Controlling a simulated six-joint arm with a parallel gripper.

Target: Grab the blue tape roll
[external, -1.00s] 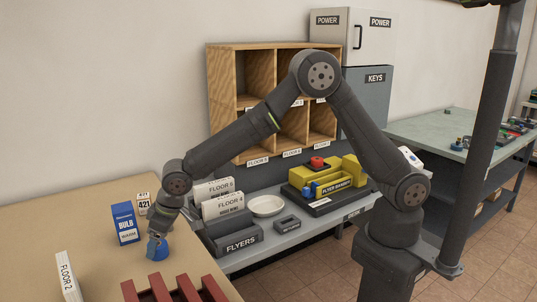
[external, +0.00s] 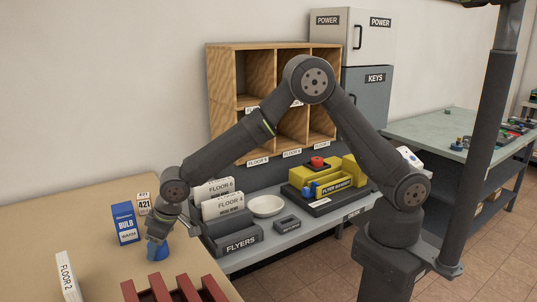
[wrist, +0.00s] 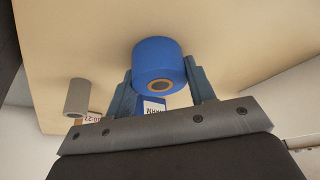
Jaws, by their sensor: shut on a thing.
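The blue tape roll (external: 158,251) is at the tip of my gripper (external: 157,240), over the tan table at the left of the external view. In the wrist view the blue tape roll (wrist: 158,62) sits between the two fingers of my gripper (wrist: 158,82), with its tan core facing the camera. The fingers are shut on its sides. I cannot tell whether the roll touches the table.
A blue bulb box (external: 125,224) and a small box marked 421 (external: 144,203) stand just behind the roll. A red slatted rack (external: 170,288) is in front, and a white Floor 2 piece (external: 67,277) is at left. A grey cylinder (wrist: 77,97) shows in the wrist view.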

